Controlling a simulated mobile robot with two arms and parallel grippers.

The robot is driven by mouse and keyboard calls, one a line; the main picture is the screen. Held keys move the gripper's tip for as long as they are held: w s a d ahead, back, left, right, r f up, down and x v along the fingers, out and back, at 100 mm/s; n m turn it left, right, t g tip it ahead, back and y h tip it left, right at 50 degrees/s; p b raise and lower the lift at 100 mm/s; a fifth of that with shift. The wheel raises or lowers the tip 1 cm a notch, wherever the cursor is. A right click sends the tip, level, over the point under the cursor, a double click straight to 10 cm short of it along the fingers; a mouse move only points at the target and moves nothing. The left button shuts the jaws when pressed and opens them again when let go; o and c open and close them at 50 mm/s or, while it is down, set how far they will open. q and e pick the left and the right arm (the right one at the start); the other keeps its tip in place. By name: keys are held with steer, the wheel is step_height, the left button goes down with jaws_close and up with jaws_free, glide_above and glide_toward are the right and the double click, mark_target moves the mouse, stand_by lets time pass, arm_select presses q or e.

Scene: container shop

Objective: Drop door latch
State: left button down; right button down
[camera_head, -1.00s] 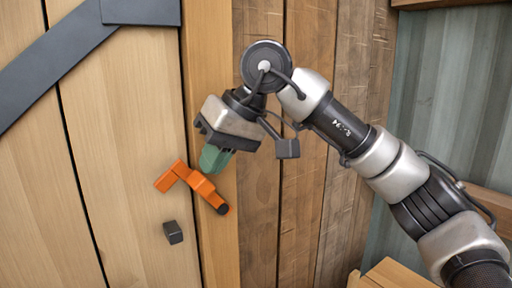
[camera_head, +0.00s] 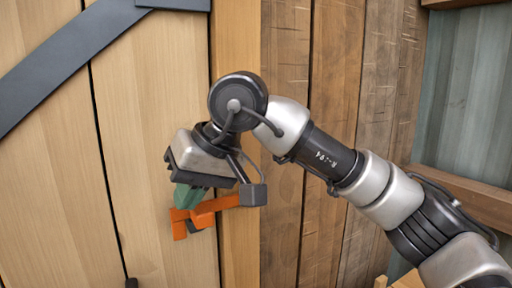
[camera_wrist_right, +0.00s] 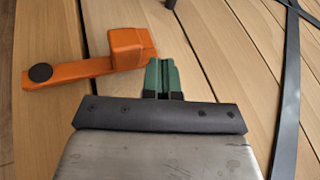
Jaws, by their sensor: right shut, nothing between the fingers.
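The orange door latch (camera_head: 212,208) is on the pale wooden door, lying roughly level and sloping slightly down to its left end. My left gripper is not in view.
A dark metal brace (camera_head: 62,60) runs diagonally across the upper left of the door (camera_head: 150,110). Darker wooden planks (camera_head: 335,85) stand right of it, then a grey-green corrugated wall (camera_head: 465,110). My right arm crosses the right side.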

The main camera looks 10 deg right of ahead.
steer(key=shift+s+a+f, duration=0.1)
steer(key=shift+f, duration=0.4)
steer(key=shift+a+f, duration=0.1)
